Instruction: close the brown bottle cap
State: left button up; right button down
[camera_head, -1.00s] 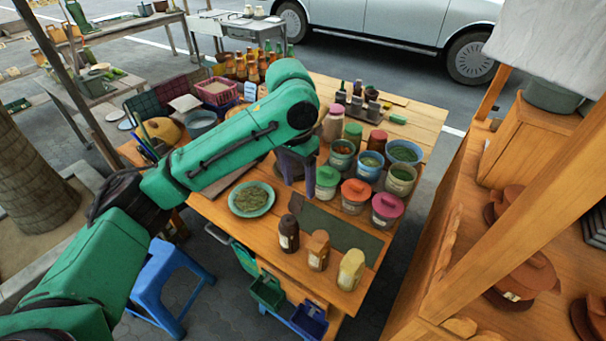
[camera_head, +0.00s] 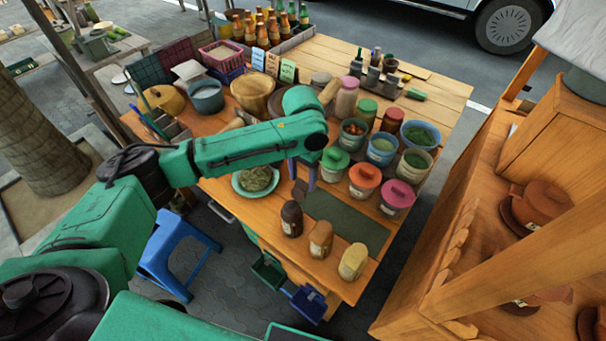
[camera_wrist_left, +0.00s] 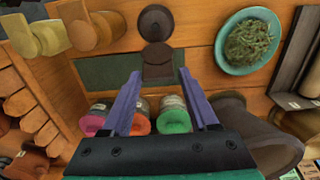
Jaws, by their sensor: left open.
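A dark brown bottle (camera_head: 291,220) stands near the front edge of the wooden table. Its dark brown cap (camera_head: 300,191) shows just behind it, apart from the upright body. In the left wrist view the bottle (camera_wrist_left: 155,22) is at the top, and the cap (camera_wrist_left: 158,64) sticks out towards my gripper. My left gripper (camera_head: 303,182) has its purple fingers pointing down at the cap. In the left wrist view the fingers (camera_wrist_left: 159,78) are spread, with the cap just ahead of the gap between the tips. Contact cannot be told. My right gripper is not in view.
A lighter brown bottle (camera_head: 320,240) and a yellow bottle (camera_head: 353,262) stand to the right. A dark green mat (camera_head: 345,222) lies behind them. Lidded jars, such as the orange-lidded one (camera_head: 364,180), stand behind the mat. A bowl of herbs (camera_head: 256,181) is left of my gripper.

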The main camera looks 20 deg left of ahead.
pick_arm(q)
jog(key=shift+s, duration=0.2)
jog(key=shift+s+r, duration=0.1)
jog(key=shift+c, duration=1.2)
jog(key=c, duration=0.5)
grip_shut()
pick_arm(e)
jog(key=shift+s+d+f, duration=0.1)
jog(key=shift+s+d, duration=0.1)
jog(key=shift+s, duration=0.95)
